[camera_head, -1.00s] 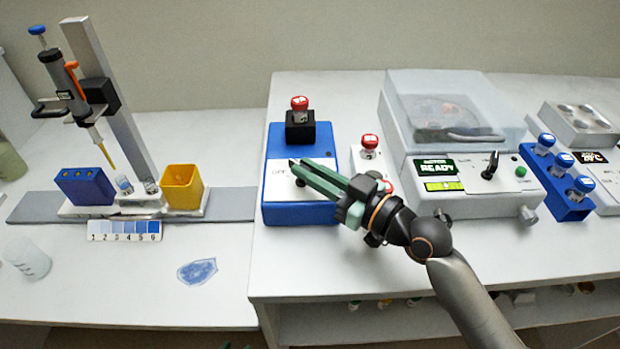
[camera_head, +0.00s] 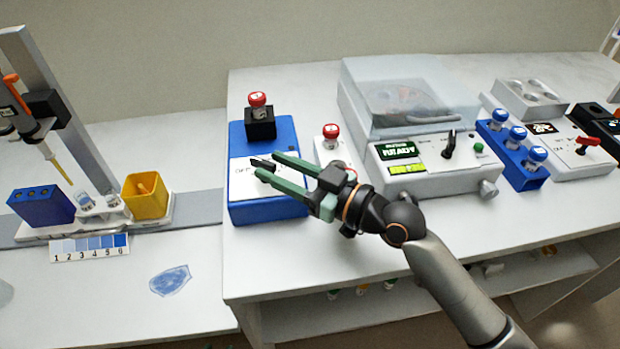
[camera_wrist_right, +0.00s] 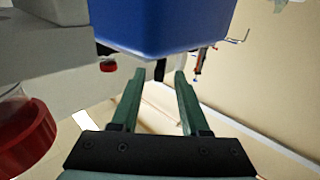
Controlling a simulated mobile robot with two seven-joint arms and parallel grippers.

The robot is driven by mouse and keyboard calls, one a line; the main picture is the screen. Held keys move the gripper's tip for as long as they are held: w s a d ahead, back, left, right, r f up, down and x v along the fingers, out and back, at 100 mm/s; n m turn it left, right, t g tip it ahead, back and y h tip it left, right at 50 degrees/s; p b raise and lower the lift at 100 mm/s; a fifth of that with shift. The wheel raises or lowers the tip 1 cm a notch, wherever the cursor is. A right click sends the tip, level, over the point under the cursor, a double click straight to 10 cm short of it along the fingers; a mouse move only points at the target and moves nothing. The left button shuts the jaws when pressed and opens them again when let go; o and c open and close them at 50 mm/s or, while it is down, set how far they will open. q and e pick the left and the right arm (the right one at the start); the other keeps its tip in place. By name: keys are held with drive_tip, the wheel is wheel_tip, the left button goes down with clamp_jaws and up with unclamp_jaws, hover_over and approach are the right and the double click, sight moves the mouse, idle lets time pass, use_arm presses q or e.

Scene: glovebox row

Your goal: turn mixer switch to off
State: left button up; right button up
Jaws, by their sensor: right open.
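The mixer is a blue box (camera_head: 268,212) with a white top panel, at the left end of the raised bench. Its black switch (camera_head: 262,163) is a small lever on that panel, with lettering to its left that is too blurred to read fully. My right gripper (camera_head: 266,166) is open, with its green fingertips at the switch, seemingly one on each side. Whether they touch it I cannot tell. In the right wrist view the blue box (camera_wrist_right: 170,25) is beyond the open fingers, and a small dark piece shows between the tips. My left gripper is not in view.
A red-capped vial (camera_head: 258,109) stands in a black holder at the back of the mixer. Another red-capped vial (camera_head: 331,137) stands right of it, close to my wrist. A lidded centrifuge (camera_head: 408,100) and a blue vial rack (camera_head: 515,165) are further right.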

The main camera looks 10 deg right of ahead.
use_arm(q)
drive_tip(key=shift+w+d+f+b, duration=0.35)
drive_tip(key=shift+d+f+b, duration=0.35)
drive_tip(key=shift+b, duration=0.55)
use_arm(e)
drive_tip(key=v, duration=1.1)
drive_tip(key=shift+s, duration=0.2)
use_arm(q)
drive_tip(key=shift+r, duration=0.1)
use_arm(e)
drive_tip(key=shift+d, duration=0.15)
